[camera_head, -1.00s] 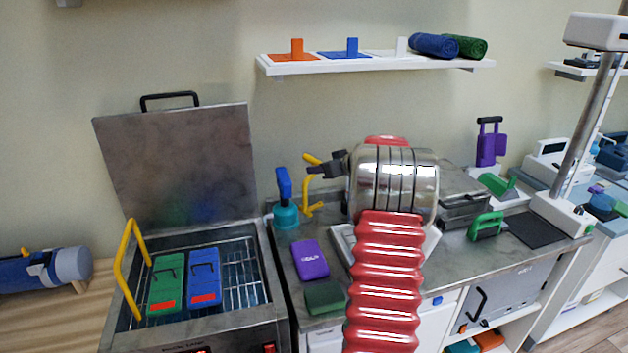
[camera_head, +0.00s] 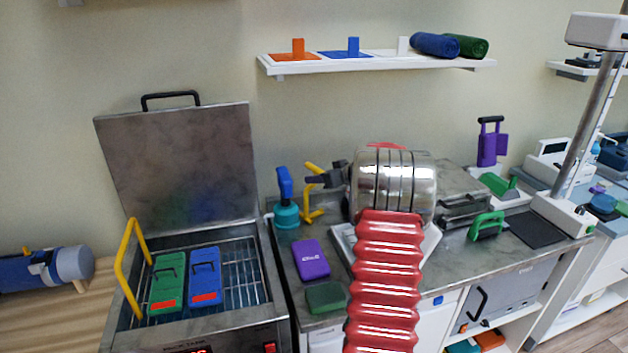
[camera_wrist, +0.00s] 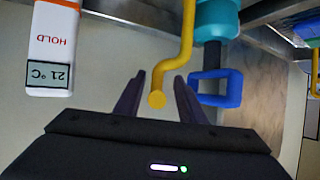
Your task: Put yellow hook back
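A yellow hook (camera_head: 308,200) stands on the grey counter beside a teal bottle-like object with a blue handle (camera_head: 286,205). In the wrist view, the bent yellow rod of the hook (camera_wrist: 172,66) ends in a round tip between my two dark fingers. My gripper (camera_wrist: 158,92) is open, with gaps visible on both sides of that tip. In the head view, my gripper (camera_head: 318,173) is at the hook's upper part, right of the blue handle. My arm hides part of the counter behind it.
A purple pack (camera_head: 311,259) and a dark green block (camera_head: 325,297) lie on the counter. A white HOLD device (camera_wrist: 52,45) is near my fingers.

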